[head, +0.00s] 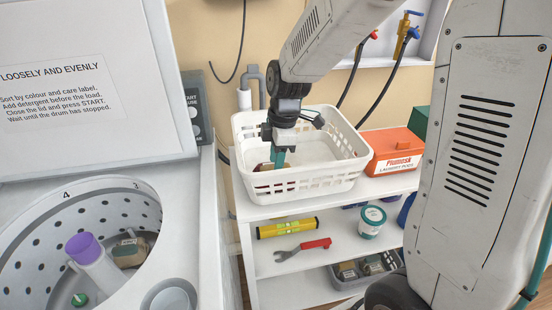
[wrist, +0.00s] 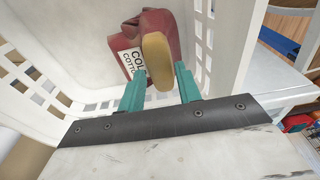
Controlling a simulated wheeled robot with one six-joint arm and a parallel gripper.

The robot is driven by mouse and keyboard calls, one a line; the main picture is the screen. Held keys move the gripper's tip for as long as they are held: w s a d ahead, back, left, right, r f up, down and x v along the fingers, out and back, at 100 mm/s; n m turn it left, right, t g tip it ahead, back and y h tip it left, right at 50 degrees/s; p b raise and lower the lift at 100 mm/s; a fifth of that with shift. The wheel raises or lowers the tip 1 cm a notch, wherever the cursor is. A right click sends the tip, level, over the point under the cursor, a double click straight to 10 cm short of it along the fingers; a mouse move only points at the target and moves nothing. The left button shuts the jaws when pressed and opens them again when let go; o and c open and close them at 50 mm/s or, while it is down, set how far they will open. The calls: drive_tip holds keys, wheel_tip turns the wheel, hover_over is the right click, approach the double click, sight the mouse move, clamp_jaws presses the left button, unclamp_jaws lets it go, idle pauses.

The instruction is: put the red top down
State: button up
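The red top (wrist: 126,38) is a dark red bundle with a white label reading "COL… COTTO…" and a tan, rounded part (wrist: 157,55). It lies inside the white laundry basket (head: 318,184), at the near left in the head view, partly hidden there by the basket wall. My gripper (head: 278,158) reaches down into the basket over it. In the wrist view the teal fingers (wrist: 160,85) are spread apart, one on each side of the tan part, with gaps visible. The fingers look open and not closed on the red top.
The basket stands on a white shelf unit (head: 375,188), beside an orange box (head: 396,150). A yellow level (head: 287,228), a red-handled wrench (head: 303,250) and a tub (head: 372,220) lie below.

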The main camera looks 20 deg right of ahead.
wheel_tip(320, 180, up, 12)
drive_tip(key=d, duration=0.1)
drive_tip(key=s+d+m+t+h, duration=0.1)
drive_tip(key=s+d+m, duration=0.1)
drive_tip(key=s+m, duration=1.3)
drive_tip(key=s+r, duration=0.1)
drive_tip(key=s, duration=0.9)
drive_tip(key=shift+m, duration=0.4)
